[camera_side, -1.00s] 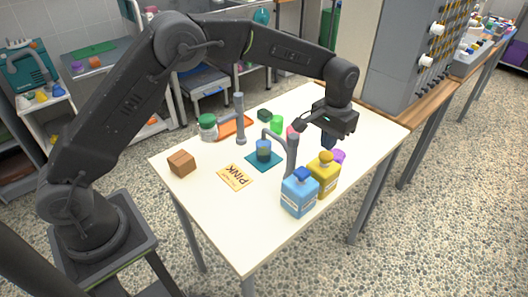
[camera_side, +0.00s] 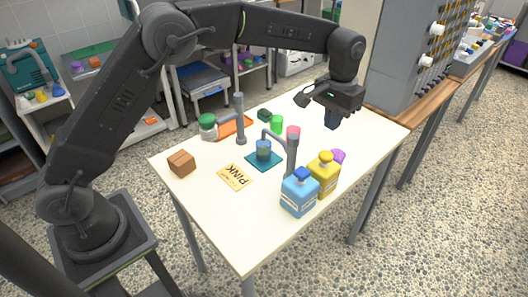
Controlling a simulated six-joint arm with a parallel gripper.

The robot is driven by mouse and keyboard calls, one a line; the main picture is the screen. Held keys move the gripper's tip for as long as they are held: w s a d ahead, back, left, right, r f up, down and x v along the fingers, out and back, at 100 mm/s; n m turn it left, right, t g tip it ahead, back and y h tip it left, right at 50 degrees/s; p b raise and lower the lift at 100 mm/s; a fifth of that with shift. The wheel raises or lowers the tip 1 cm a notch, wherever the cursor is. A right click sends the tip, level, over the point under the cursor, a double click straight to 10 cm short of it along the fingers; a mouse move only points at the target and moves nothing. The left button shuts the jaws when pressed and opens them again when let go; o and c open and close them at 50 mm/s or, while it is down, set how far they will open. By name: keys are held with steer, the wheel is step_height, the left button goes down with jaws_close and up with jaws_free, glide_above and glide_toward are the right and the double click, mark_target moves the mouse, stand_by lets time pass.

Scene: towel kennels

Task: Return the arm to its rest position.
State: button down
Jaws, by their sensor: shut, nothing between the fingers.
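My gripper (camera_side: 331,121) is shut and empty, pointing down above the right part of the white table (camera_side: 215,215). It is apart from everything on the table. My arm reaches from the base at the left, over the table, to the wrist at the right. The purple object (camera_side: 338,156) lies below my gripper, partly behind the yellow bottle (camera_side: 323,176).
A blue bottle (camera_side: 299,194) stands at the front. Two grey posts, one at the left (camera_side: 240,120), rise from the table. A grey cabinet (camera_side: 405,55) is behind right.

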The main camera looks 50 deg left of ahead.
steer(key=s+a+r+t, duration=0.2)
steer(key=s+a+r, duration=0.2)
steer(key=s+r, duration=0.3)
steer(key=s+a+r+t, duration=0.1)
steer(key=s+a+r, duration=0.35)
steer(key=s, duration=0.45)
steer(key=s+a+f+t, duration=0.1)
steer(key=s, duration=0.7)
steer(key=s+a+f+t, duration=0.1)
steer(key=s+a+f, duration=0.1)
steer(key=s, duration=0.6)
steer(key=shift+t, duration=0.3)
steer(key=c, duration=1.8)
jaws_free()
